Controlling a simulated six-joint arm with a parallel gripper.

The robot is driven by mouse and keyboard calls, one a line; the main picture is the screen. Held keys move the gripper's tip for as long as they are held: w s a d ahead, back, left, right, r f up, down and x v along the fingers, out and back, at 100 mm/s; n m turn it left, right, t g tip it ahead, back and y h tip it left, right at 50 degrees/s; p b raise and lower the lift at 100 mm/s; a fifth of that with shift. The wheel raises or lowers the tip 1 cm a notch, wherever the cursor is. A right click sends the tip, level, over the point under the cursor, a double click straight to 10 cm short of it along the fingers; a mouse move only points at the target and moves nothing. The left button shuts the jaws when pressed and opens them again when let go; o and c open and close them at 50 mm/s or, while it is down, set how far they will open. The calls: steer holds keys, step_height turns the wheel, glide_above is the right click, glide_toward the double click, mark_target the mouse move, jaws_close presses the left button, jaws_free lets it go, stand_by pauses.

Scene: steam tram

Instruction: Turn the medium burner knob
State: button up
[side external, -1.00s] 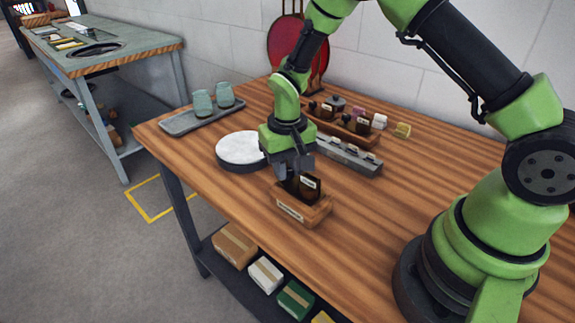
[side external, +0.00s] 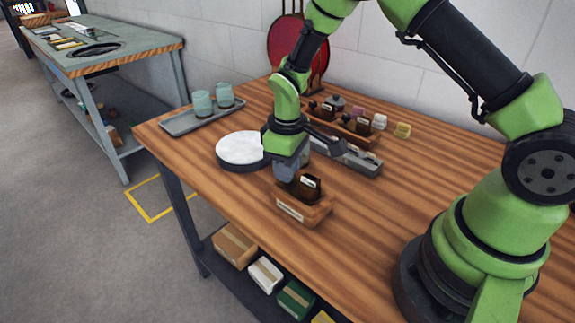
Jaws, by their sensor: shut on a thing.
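A small wooden box (side external: 303,212) with a pale label on its front stands near the table's front edge. A dark block (side external: 309,187) with a white tag sits in it. My gripper (side external: 287,174) points down at the left end of this box, beside the dark block. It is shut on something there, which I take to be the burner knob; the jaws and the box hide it. I cannot read the labels or confirm which knob is the medium one.
A round white-topped disc (side external: 239,149) lies just left of my gripper. A grey strip (side external: 362,165) and a wooden rack (side external: 345,133) with dark pieces lie behind. A tray (side external: 180,127) holds two teal cups (side external: 203,104). The table's right front is clear.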

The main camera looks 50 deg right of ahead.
steer(key=n, duration=0.4)
steer(key=shift+n, duration=0.3)
steer(key=n, duration=0.4)
steer(key=shift+n, duration=0.3)
steer(key=n, duration=0.4)
steer(key=shift+n, duration=1.9)
steer(key=o, duration=0.9)
steer(key=shift+o, duration=0.2)
